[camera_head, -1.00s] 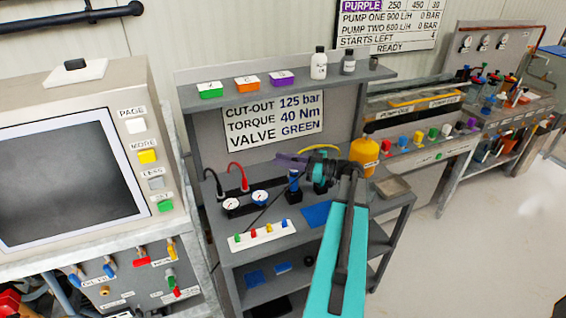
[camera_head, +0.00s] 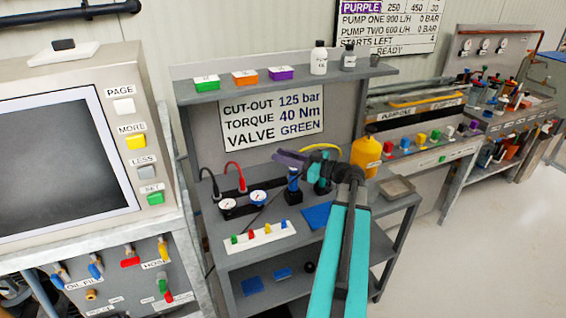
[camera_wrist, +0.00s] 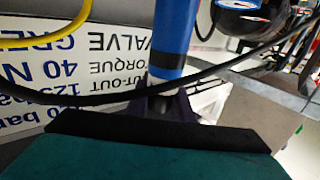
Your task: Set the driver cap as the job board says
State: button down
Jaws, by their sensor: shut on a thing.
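The job board (camera_head: 271,117) on the bench back reads cut-out 125 bar, torque 40 Nm, valve green. The blue driver (camera_head: 293,182) stands upright in a black base on the bench top. My gripper (camera_head: 288,159), with dark purple jaws, reaches from the right to the driver's top end. In the wrist view, which is upside down, the jaws (camera_wrist: 165,107) are closed around the dark narrow end by the blue driver body (camera_wrist: 172,45). The cap is mostly hidden between the jaws, and I cannot read any setting on it.
Two gauges (camera_head: 243,203) with red and black hoses stand left of the driver. A strip of coloured valves (camera_head: 259,237) lies in front. A yellow bottle (camera_head: 366,152) stands right, behind my arm. Green, orange and purple boxes (camera_head: 244,78) sit on the upper shelf.

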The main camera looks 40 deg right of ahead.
jog(key=shift+d+f+m+h+b, duration=0.1)
jog(key=shift+m+h+b, duration=0.5)
jog(key=shift+b, duration=0.8)
jog(key=shift+d+h, duration=0.1)
jog(key=shift+h, duration=0.2)
jog(key=c, duration=1.5)
grip_release()
jog(key=shift+c, duration=0.2)
jog(key=s+d+b, duration=0.2)
jog(key=s+b, duration=0.1)
jog(key=s, duration=1)
jog(key=shift+s+d, duration=0.3)
jog(key=shift+d, duration=0.05)
